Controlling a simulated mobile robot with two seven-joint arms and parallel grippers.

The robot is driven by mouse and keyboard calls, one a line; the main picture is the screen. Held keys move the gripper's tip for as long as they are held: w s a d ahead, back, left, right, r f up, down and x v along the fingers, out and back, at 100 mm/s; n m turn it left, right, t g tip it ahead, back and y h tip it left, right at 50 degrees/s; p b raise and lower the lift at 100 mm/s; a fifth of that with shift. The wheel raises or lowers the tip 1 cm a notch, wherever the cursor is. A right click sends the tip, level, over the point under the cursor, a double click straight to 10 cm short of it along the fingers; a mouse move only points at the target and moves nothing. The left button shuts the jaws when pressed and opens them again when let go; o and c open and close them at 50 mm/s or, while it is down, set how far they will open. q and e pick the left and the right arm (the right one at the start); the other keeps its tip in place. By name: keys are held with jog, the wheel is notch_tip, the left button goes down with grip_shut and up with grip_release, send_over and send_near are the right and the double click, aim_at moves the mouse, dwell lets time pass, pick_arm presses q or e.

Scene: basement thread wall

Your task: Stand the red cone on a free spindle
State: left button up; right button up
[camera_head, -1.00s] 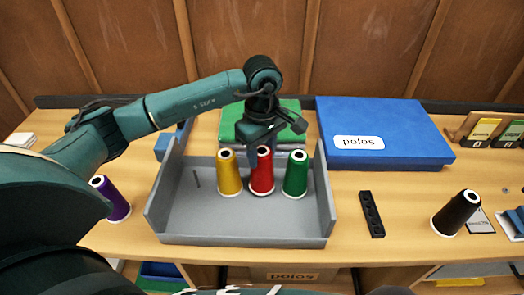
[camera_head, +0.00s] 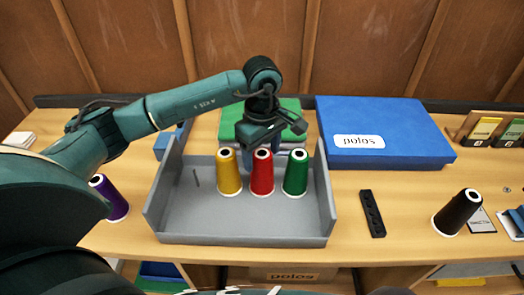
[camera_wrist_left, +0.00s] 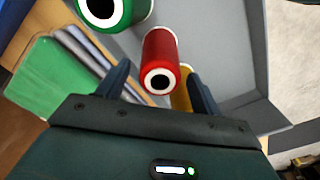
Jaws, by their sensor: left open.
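The red cone (camera_head: 262,174) stands upright in the grey tray (camera_head: 240,232), between the yellow cone (camera_head: 229,174) and the green cone (camera_head: 295,174). Whatever is under it is hidden by its body. One bare spindle (camera_head: 197,178) rises from the tray left of the yellow cone. My left gripper (camera_head: 258,138) is just behind and above the red cone. In the left wrist view my left gripper (camera_wrist_left: 158,72) is open; the red cone (camera_wrist_left: 161,62) shows between and beyond its fingers, apart from them. My right gripper is not in view.
Behind the tray lies a green box (camera_head: 290,113), with a large blue box (camera_head: 385,130) to its right. A purple cone (camera_head: 113,198) stands left of the tray. A black strip (camera_head: 372,213) and a black cone (camera_head: 457,213) are on the right. Table right of the tray is partly clear.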

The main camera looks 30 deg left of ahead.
pick_arm(q)
jog(key=shift+r, duration=0.25)
notch_tip(320, 180, up, 13)
jog(key=shift+f+b, duration=0.2)
jog(key=shift+b, duration=0.15)
